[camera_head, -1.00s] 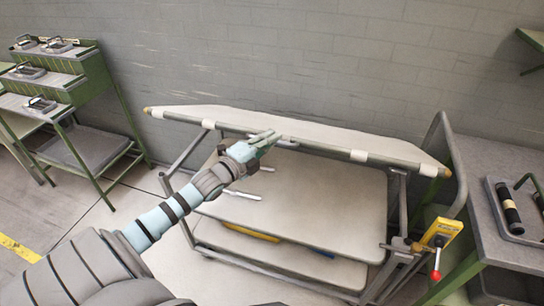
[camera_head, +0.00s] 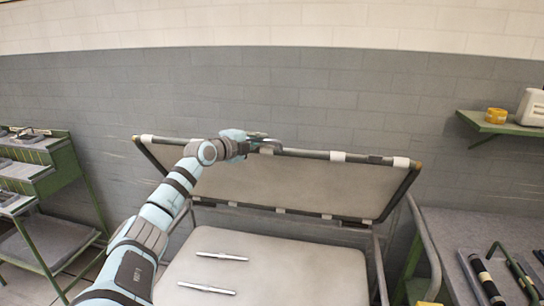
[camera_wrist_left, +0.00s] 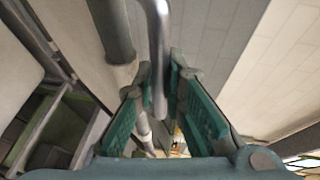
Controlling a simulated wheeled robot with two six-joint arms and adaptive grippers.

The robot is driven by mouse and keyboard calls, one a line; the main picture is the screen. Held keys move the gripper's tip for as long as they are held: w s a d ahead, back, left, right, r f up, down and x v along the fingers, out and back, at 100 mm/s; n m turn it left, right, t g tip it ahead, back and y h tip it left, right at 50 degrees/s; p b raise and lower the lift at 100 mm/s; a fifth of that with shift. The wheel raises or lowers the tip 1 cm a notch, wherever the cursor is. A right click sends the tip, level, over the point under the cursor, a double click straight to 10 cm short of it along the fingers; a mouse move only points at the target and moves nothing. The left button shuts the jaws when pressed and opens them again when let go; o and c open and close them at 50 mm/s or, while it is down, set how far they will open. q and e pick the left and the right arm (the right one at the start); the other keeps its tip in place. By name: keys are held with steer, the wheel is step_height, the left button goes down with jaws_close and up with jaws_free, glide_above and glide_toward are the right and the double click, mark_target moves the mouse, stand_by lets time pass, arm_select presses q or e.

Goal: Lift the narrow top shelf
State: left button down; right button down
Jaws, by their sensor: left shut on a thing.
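The narrow top shelf (camera_head: 290,185) is tilted steeply up, its long rail edge raised and its underside facing me in the head view. My left gripper (camera_head: 266,144) is at that raised edge, left of its middle. In the left wrist view my left gripper (camera_wrist_left: 160,110) is shut on a bent grey metal handle (camera_wrist_left: 158,40) that runs beside the shelf's round rail (camera_wrist_left: 110,30). The exact contact of the fingertips is partly hidden. My right gripper is not in view.
Below the shelf is a wide pale tabletop (camera_head: 300,268) with two thin metal bars (camera_head: 222,256) on its left. A green rack (camera_head: 40,165) stands left. A grey bench (camera_head: 470,228) with tools stands right, under a small green wall shelf (camera_head: 500,126). A grey wall is behind.

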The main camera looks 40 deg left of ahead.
arm_select(q)
steer(key=shift+w+a+r, duration=0.2)
steer(key=shift+w+a, duration=0.05)
steer(key=shift+w, duration=0.1)
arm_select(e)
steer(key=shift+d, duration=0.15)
